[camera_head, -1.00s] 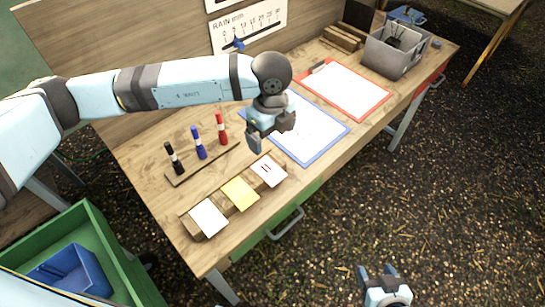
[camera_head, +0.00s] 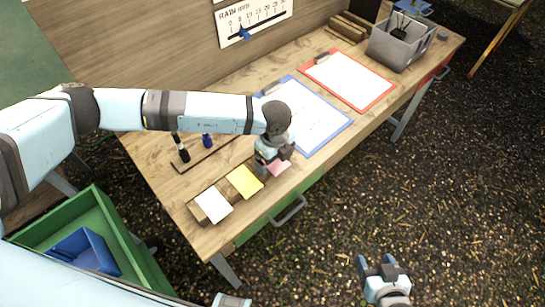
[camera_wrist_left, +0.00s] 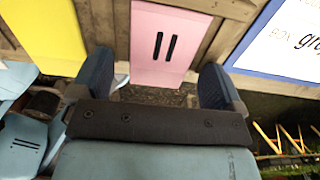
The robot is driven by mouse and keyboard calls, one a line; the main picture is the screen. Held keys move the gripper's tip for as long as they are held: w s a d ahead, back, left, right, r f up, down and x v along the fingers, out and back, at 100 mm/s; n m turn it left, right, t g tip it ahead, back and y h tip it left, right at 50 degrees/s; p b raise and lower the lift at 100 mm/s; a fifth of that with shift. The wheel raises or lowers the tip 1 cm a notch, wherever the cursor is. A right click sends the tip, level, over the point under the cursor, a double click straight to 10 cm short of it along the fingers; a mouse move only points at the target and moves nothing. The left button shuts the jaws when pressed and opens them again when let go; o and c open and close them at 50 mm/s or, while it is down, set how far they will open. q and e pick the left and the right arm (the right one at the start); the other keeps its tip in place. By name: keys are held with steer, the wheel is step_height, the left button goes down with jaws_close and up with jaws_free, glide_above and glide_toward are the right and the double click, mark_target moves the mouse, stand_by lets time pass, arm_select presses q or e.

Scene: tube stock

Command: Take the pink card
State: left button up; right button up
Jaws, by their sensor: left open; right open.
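The pink card (camera_head: 279,168) stands at the right end of a wooden card holder (camera_head: 197,213), partly hidden by my left gripper in the head view. In the left wrist view the pink card (camera_wrist_left: 168,45) bears two black strokes. My left gripper (camera_head: 268,167) is open, right at the card. In its wrist view its two fingers (camera_wrist_left: 157,80) stand apart, one to each side of the card's lower part; I cannot tell whether they touch it. My right gripper (camera_head: 381,268) is open and empty, off the table's front side.
A yellow card (camera_head: 244,182) and a white card (camera_head: 213,204) share the holder. A marker rack (camera_head: 205,158) stands behind, partly hidden by my left arm. Blue (camera_head: 325,132) and red (camera_head: 373,95) clipboards and a grey bin (camera_head: 390,47) lie farther right.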

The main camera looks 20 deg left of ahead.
arm_select(q)
steer(key=shift+f, duration=0.15)
steer(key=shift+c, duration=0.2)
steer(key=c, duration=0.9)
steer(key=shift+c, duration=0.2)
steer(key=shift+r, duration=0.2)
